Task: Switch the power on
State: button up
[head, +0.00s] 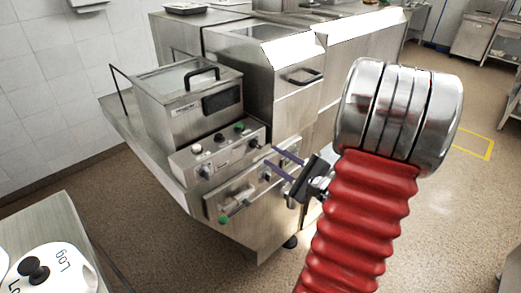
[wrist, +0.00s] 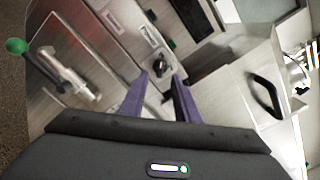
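The steel machine's control panel (head: 218,150) has several knobs and buttons, among them a dark rotary knob (head: 205,172) and a green button (head: 239,127). I cannot tell which control is the power switch. My gripper (head: 269,155) is open, its two purple fingers pointing at the machine's front. The fingers look apart from each other and hold nothing; contact with the knob cannot be told.
A lever with a green end (head: 223,219) sticks out of the lower front; it also shows in the wrist view (wrist: 16,46). A lidded steel box (head: 190,100) stands above the panel. A white lidded container (head: 50,272) is at lower left. Floor at right is open.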

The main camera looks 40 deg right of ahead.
aim_at(259, 147)
jog(key=shift+w+a, duration=0.1)
jog(key=shift+w, duration=3.2)
jog(key=shift+c, duration=0.6)
jog(key=shift+a, duration=0.1)
grip_shut()
